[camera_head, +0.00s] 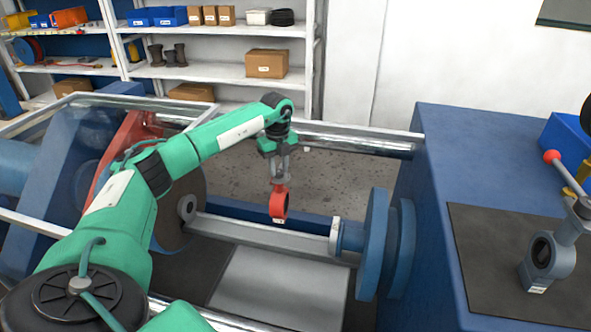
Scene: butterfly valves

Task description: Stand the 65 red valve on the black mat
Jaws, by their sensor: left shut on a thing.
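My left gripper (281,172) is shut on the red valve (279,205) and holds it upright in the air, over the machine's long bar. The valve has a red ring body at the bottom with a small white label; its number is too small to read. The black mat (480,262) lies on top of the blue cabinet at the right, well apart from the held valve. A grey valve (541,262) with a lever stands on the mat. My right gripper is not in view.
The blue cabinet (440,150) stands right of the machine. A red-knobbed lever (552,157) and a blue bin (565,140) are near its right edge. A metal rail (350,140) runs behind the held valve. The mat's left and front parts are clear.

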